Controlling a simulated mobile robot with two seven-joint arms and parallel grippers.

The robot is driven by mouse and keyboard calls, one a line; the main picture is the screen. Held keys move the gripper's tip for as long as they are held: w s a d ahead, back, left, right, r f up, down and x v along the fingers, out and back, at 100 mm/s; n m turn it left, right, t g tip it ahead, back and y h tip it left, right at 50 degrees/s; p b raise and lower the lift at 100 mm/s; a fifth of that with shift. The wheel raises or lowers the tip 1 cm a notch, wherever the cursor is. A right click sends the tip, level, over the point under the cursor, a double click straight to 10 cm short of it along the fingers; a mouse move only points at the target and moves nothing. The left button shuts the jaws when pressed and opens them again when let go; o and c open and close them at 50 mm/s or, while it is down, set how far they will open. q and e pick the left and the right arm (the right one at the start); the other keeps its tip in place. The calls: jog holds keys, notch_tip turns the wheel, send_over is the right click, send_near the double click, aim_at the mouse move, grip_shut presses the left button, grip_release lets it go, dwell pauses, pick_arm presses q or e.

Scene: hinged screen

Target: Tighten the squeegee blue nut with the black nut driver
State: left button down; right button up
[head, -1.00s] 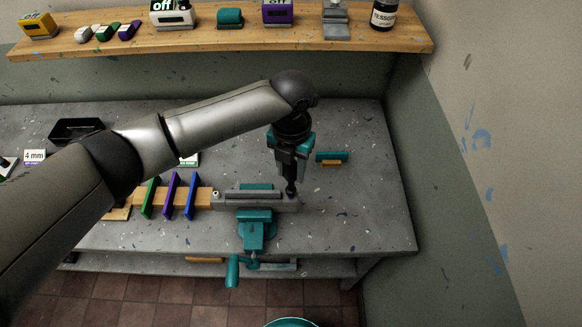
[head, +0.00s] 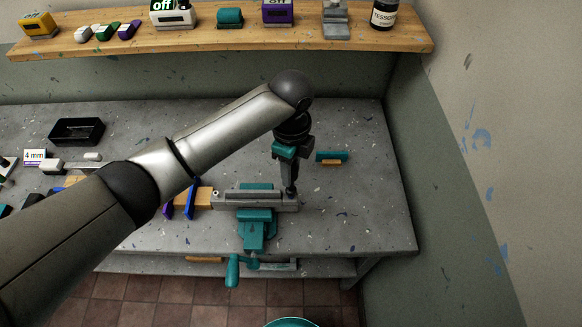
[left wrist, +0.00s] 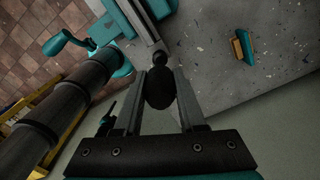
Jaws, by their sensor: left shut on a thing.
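My left gripper (head: 290,165) hangs over the right end of the vise and is shut on the black nut driver (left wrist: 159,88), whose dark bulbous handle sits between the fingers in the left wrist view. In the head view the driver points down and its tip meets the right end of a grey bar, which seems to be the squeegee (head: 255,199). The bar lies across the teal vise (head: 252,230). I cannot make out the blue nut; the driver's tip covers that spot. A small pale knob shows at the bar's left end. My right gripper is out of view.
A wooden strip with purple (head: 167,208) and blue (head: 191,199) fins lies left of the bar, partly behind my arm. A teal and orange block (head: 332,157) lies right of the gripper. A black tray (head: 76,131) stands at the left.

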pick_arm(q)
jog(key=shift+f, duration=0.15)
jog(key=shift+f, duration=0.6)
